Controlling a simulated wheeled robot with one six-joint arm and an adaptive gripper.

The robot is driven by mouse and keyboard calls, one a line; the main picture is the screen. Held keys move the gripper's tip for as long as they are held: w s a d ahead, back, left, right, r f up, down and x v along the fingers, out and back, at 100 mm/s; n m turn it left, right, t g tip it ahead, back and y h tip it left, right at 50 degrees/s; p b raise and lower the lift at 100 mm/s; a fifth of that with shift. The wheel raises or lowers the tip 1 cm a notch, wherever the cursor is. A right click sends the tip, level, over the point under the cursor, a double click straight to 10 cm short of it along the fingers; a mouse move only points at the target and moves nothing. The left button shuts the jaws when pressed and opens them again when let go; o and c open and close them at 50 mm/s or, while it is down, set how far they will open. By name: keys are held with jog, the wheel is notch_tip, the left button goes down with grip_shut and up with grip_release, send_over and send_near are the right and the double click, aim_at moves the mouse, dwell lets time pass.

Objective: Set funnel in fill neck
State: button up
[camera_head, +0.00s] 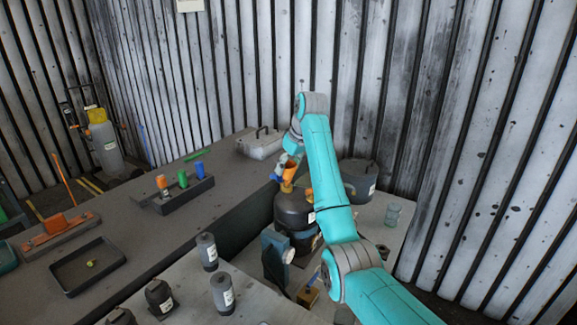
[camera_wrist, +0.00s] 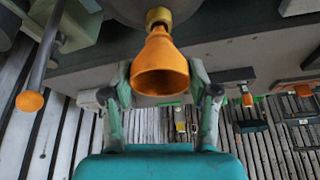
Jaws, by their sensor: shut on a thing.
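The orange funnel (camera_head: 291,171) is above the dark round tank (camera_head: 294,210) in the head view. In the wrist view the funnel (camera_wrist: 160,68) shows its wide mouth towards me, and its narrow end meets the brass fill neck (camera_wrist: 158,17). The neck (camera_head: 287,187) stands on top of the tank. I cannot tell how deep the spout sits in it, or whether it is only lined up with it. My gripper (camera_wrist: 166,88) is shut on the funnel, with one finger on each side. In the head view my gripper (camera_head: 281,170) is partly hidden.
A blue-grey upright piece (camera_head: 275,256) stands in front. Several grey bottles (camera_head: 207,252) are front left. A rack (camera_head: 182,195) and a shallow tray (camera_head: 66,274) are on the left bench.

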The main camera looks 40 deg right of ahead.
jog(key=shift+f, duration=1.1)
dwell(1.0)
dwell(0.4)
jog(key=o, duration=1.2)
jog(key=shift+c, duration=0.2)
jog(key=shift+r, duration=0.1)
jog(key=shift+r, duration=3.45)
